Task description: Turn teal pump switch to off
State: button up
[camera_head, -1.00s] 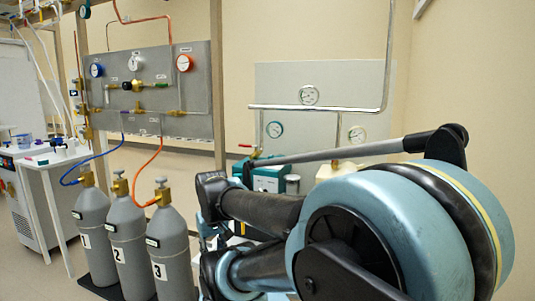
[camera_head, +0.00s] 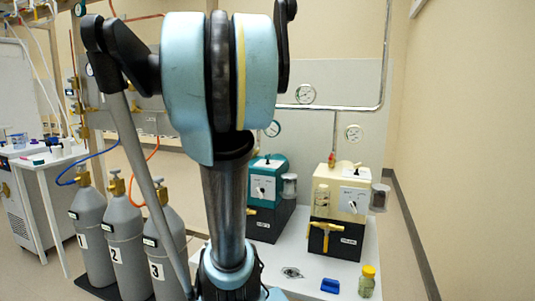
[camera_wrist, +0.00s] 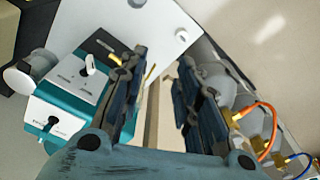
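The teal pump (camera_head: 277,221) stands on a white bench, partly hidden behind my arm in the head view. A switch (camera_head: 262,191) shows on its pale front plate. In the wrist view the teal pump (camera_wrist: 75,121) lies left of my gripper, with white plates bearing a pale lever (camera_wrist: 89,64) and a dark toggle (camera_wrist: 49,122). I cannot read their labels. My gripper (camera_wrist: 163,57) is open and empty, its dark fingers apart, touching neither control. It is not visible in the head view.
A cream pump (camera_head: 326,185) with a yellow handle stands right of the teal one. A blue item (camera_head: 330,286) and a yellow-capped jar (camera_head: 367,281) sit at the bench front. Several grey cylinders (camera_head: 126,240) with hoses stand left of my arm.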

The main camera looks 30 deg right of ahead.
jog(key=w+d+r+m, duration=0.3)
jog(key=w+d+r, duration=0.5)
jog(key=d+r, duration=0.2)
notch_tip(320, 180, up, 6)
jog(key=r+m+g, duration=0.1)
jog(key=m, duration=0.1)
send_over(268, 156)
jog(key=w+d, duration=0.2)
jog(key=f, duration=1.7)
jog(key=shift+w+a+f, duration=0.2)
jog(key=shift+a+f, duration=0.05)
grip_shut()
